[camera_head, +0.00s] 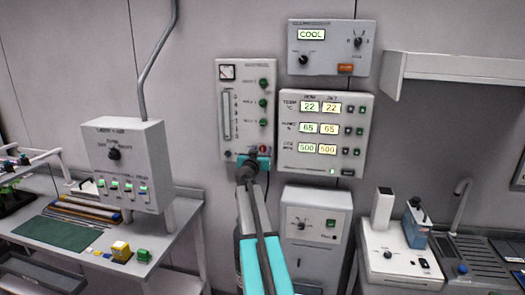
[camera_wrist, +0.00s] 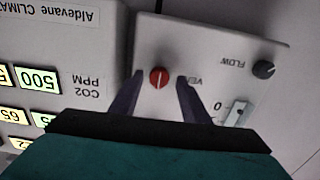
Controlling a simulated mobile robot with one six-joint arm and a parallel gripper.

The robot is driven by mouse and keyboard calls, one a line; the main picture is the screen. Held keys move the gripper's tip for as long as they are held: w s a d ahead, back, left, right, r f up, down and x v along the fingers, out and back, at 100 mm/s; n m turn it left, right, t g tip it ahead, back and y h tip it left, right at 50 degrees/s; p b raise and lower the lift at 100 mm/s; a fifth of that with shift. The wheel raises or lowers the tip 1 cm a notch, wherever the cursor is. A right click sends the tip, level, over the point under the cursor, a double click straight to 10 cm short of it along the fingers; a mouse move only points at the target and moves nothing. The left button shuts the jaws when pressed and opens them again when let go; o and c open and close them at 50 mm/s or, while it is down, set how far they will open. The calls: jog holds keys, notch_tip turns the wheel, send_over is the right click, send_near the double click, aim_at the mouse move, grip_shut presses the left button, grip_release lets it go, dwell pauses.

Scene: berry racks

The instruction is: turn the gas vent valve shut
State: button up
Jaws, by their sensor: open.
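The vent valve is a red round knob (camera_wrist: 158,77) with a white line, upright in the wrist view, on the lower part of the pale gas panel (camera_head: 231,85). Part of its "VENT" label shows beside it, upside down. My gripper (camera_wrist: 160,84) is open, with one dark finger on each side of the knob and a visible gap to each. I cannot tell how far the fingertips are from the panel face.
A black FLOW knob (camera_wrist: 264,69) sits close to the vent knob. The climate display panel (camera_head: 324,168) adjoins on the right, with a COOL unit (camera_head: 331,48) above. A grey control box (camera_head: 127,170) stands left over a bench with a green mat (camera_head: 57,233).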

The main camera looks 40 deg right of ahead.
jog(key=shift+c, duration=0.2)
jog(key=c, duration=1)
jog(key=shift+d+r, duration=0.1)
jog(key=shift+w+f, duration=0.1)
jog(key=shift+f, duration=0.15)
